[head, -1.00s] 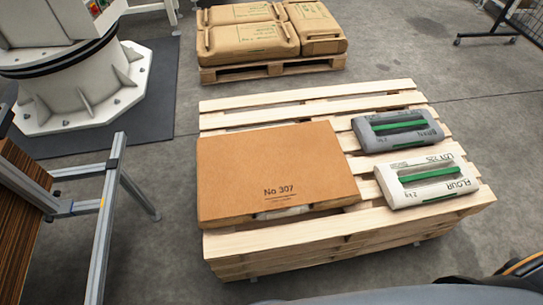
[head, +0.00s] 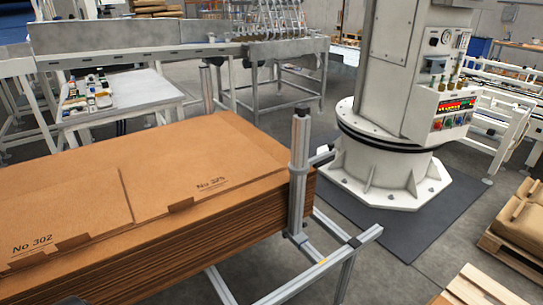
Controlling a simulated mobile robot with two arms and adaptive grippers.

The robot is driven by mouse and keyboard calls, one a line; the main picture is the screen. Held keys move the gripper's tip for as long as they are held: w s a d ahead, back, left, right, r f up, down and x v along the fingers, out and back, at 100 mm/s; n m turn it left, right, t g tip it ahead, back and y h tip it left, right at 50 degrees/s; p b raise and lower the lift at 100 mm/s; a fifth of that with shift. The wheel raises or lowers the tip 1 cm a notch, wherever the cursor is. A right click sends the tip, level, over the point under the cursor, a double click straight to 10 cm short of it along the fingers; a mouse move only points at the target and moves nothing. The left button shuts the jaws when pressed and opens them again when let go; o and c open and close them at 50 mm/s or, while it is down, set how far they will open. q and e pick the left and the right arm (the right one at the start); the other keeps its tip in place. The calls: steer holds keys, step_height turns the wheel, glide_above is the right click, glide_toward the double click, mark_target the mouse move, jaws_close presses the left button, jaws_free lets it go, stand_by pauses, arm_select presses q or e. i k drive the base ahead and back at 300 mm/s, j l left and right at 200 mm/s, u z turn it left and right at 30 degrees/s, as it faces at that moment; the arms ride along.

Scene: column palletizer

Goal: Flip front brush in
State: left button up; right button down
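I cannot make out a brush for certain in the head view. A tall stack of brown cardboard sheets (head: 120,190) stands at the left and front. Its top sheets are printed "No 302" and "No 325". An upright grey metal post (head: 299,170) stands at the right corner of the stack, on an aluminium frame (head: 318,268). A second post (head: 207,88) stands at the far side. Whether either post bears a brush is too unclear to tell. Neither of my grippers is in view.
A white machine column with a control panel (head: 457,106) stands on a bolted base (head: 378,170) and dark mat at right. A small table (head: 125,95) holds several small items behind the stack. A pallet of brown sacks (head: 525,215) is at the right edge. Grey floor lies between.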

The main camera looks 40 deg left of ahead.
mark_target(318, 161)
steer(key=u, duration=0.75)
